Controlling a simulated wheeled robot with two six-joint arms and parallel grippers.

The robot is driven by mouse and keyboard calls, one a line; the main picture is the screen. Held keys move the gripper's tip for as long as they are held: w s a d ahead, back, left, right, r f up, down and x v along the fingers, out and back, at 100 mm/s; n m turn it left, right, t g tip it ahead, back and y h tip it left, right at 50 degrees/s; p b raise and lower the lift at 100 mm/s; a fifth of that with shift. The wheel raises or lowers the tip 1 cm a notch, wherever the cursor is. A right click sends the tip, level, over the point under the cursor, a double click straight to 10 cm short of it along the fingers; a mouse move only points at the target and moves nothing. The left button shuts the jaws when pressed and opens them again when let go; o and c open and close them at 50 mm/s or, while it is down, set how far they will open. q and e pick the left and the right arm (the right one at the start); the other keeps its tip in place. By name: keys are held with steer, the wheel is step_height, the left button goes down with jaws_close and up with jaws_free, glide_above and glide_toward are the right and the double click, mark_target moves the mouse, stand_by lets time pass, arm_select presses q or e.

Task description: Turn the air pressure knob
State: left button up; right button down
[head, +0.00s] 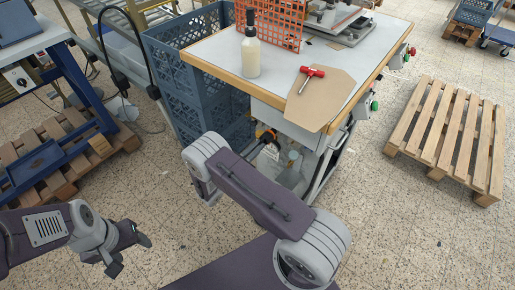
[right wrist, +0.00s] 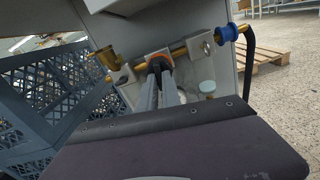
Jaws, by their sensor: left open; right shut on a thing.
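The air pressure knob (right wrist: 157,58), dark with an orange rim, sits on the brass and grey air fittings under the table in the right wrist view. My right gripper (right wrist: 160,71) has its two long fingers shut on it; the fingertips partly hide the knob. In the head view my right arm reaches under the table's front edge, where a bit of orange and black shows, and the fingertips are hard to make out. My left gripper (head: 130,256) is open and empty over the floor at the lower left.
A worktable (head: 215,54) carries a bottle (head: 251,57), a red-handled tool (head: 306,78), a brown board (head: 322,101) and an orange basket (head: 284,22). Blue crates (head: 177,68) stand left of it. A blue fitting (right wrist: 226,34) with a black hose is nearby. A pallet (head: 450,132) lies right.

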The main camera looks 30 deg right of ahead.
steer(key=n+b, duration=0.8)
steer(key=b, duration=0.7)
steer(key=n+b, duration=0.8)
steer(key=b, duration=0.8)
steer(key=n+b, duration=0.7)
steer(key=b, duration=0.9)
steer(key=shift+s+r+n, duration=0.2)
steer(key=shift+s+n, duration=0.05)
steer(key=shift+n, duration=0.15)
